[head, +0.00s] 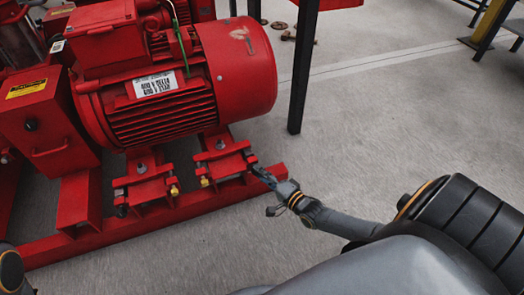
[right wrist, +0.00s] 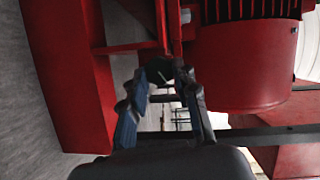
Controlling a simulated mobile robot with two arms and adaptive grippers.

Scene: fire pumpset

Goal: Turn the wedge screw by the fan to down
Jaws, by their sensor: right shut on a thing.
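The red motor (head: 160,85) stands on red feet, with its rounded fan end (head: 240,70) at the right. My right gripper (head: 257,170) reaches the wedge mount (head: 222,160) under that end from the right. In the right wrist view the two fingers (right wrist: 165,78) close around a small dark piece, the wedge screw by the fan (right wrist: 160,69), beside red metal. The fingers cover most of the screw, and its turn angle cannot be told. My left gripper is out of view.
A red base rail (head: 150,225) runs below the mounts, with brass-coloured bolts (head: 204,182) close by. A dark post (head: 303,75) stands behind the gripper to the right. Grey floor (head: 370,130) is clear to the right.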

